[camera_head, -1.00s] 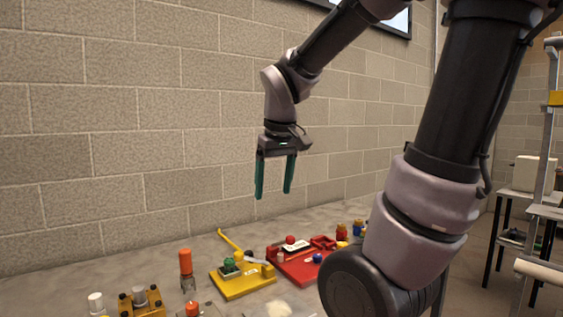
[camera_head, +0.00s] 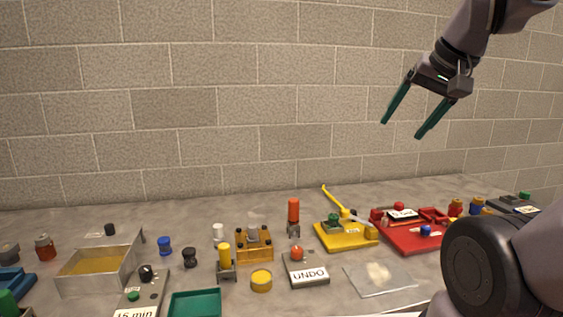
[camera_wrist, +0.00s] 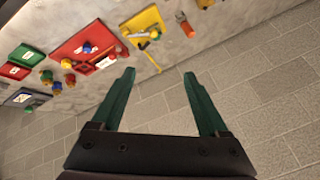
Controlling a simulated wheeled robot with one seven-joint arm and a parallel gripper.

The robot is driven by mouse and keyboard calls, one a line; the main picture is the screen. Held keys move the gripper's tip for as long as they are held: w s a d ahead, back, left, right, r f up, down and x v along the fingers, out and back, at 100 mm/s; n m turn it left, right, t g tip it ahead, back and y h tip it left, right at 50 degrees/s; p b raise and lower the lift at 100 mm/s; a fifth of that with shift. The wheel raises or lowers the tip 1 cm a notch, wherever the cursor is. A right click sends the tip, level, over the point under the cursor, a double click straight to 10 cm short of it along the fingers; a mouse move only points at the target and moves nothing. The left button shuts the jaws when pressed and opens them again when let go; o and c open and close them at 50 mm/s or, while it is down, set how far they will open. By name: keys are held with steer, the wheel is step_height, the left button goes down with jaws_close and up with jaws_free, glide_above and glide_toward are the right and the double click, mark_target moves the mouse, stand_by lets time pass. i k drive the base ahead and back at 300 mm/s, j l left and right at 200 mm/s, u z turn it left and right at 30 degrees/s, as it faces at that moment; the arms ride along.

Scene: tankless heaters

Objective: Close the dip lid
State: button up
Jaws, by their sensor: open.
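An open metal tray (camera_head: 82,283) with an amber-yellow inside stands at the left of the bench in the head view. A thin grey panel (camera_head: 131,257), which looks like its raised lid, stands tilted up along its right side. A black knob (camera_head: 147,272) shows just right of this panel; I cannot tell whether it belongs to the lid. My gripper (camera_head: 400,129) is open and empty, high above the right part of the bench and far from the tray. Its two green fingers are spread in the wrist view (camera_wrist: 159,74), where the tray does not show.
Near the tray are a grey "15 min" box (camera_head: 140,299), a green tray (camera_head: 195,304), a blue knob (camera_head: 165,246) and a yellow-topped post (camera_head: 225,262). An "UNDO" box (camera_head: 305,269), yellow fixture (camera_head: 345,237) and red fixture (camera_head: 408,232) stand further right. A block wall (camera_head: 220,110) rises behind.

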mark_target(110, 235)
steer(key=k+u, duration=0.1)
steer(key=u, duration=1.3)
steer(key=i+u, duration=0.2)
steer(key=u, duration=0.3)
